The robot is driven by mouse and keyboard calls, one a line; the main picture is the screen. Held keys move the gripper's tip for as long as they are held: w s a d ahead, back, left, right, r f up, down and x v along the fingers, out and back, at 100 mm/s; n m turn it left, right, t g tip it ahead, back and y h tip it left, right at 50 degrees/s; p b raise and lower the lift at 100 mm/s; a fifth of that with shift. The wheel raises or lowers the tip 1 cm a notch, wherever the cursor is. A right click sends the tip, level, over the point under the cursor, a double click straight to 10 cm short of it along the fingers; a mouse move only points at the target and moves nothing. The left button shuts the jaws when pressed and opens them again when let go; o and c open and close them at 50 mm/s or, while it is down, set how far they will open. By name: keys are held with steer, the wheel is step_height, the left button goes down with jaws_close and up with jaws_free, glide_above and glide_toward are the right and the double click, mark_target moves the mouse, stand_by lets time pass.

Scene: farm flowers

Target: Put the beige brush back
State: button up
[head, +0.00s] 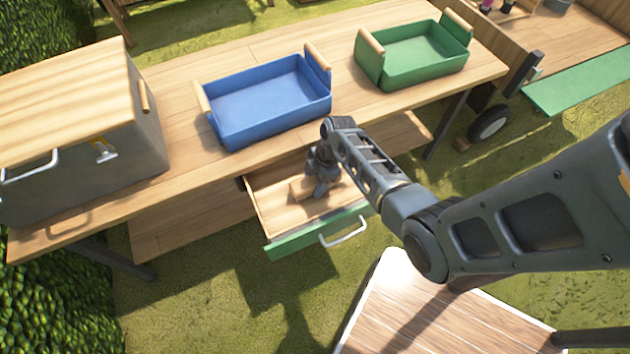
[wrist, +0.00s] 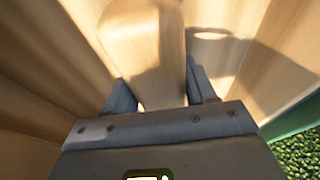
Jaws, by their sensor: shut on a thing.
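The open drawer (head: 278,212) under the table has a wooden inside, a green front and a pale handle. My gripper (head: 321,188) reaches down into this drawer. It is shut on the beige brush (head: 301,188), which shows as a short pale piece beside the fingers, low in the drawer. In the wrist view the brush (wrist: 145,45) is a long beige shape between the two fingers of my gripper (wrist: 160,92). I cannot tell whether the brush touches the drawer floor. Its far end and bristles cannot be made out.
A blue tray (head: 222,133) and a green tray (head: 413,75) stand on the wooden table (head: 190,165) above the drawer. A grey box with a wooden lid (head: 75,165) stands at the left end. A wooden surface with a white edge (head: 450,310) is at the lower right.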

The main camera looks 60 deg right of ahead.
steer(key=shift+f, duration=0.1)
steer(key=o, duration=1)
steer(key=p+v, duration=0.1)
steer(key=v, duration=1.1)
